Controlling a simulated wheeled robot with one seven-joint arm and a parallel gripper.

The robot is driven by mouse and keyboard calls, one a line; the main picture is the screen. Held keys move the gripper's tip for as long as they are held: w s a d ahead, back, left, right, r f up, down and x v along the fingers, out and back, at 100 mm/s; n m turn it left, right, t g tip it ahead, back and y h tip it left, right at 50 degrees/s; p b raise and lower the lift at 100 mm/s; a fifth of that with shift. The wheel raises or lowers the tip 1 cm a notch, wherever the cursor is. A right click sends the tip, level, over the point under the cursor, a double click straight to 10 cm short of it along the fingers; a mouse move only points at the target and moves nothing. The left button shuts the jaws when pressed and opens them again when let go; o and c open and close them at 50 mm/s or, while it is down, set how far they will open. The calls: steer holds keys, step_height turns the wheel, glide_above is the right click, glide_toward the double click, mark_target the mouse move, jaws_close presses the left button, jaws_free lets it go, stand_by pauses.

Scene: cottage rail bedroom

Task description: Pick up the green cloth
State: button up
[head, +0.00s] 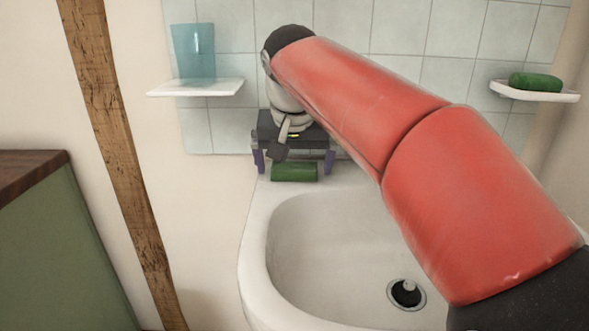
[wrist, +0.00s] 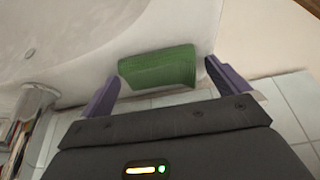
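A green cloth (head: 295,172), a small rolled or folded bundle, lies on the back left rim of the white sink (head: 254,222). In the wrist view the cloth (wrist: 160,68) lies just beyond and between the fingertips. My gripper (head: 292,165) is open above the back of the sink rim, its two purple fingers spread to either side of the cloth. The fingers (wrist: 165,82) do not appear closed on it, and I cannot tell whether they touch it. A second green bundle (head: 535,82) sits on the small white wall dish (head: 555,97) at the right.
A blue tumbler (head: 194,52) stands on a white wall shelf (head: 195,88) left of my arm. A tiled wall (head: 400,45) is close behind the gripper. The sink basin is empty around its drain (head: 406,294). A green cabinet (head: 60,255) stands at the left.

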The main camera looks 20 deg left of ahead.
mark_target(294, 162)
steer(key=c, duration=1)
step_height(294, 162, up, 8)
steer(key=p, duration=0.3)
steer(key=shift+r, duration=1)
steer(key=o, duration=0.4)
steer(key=shift+c, duration=1.4)
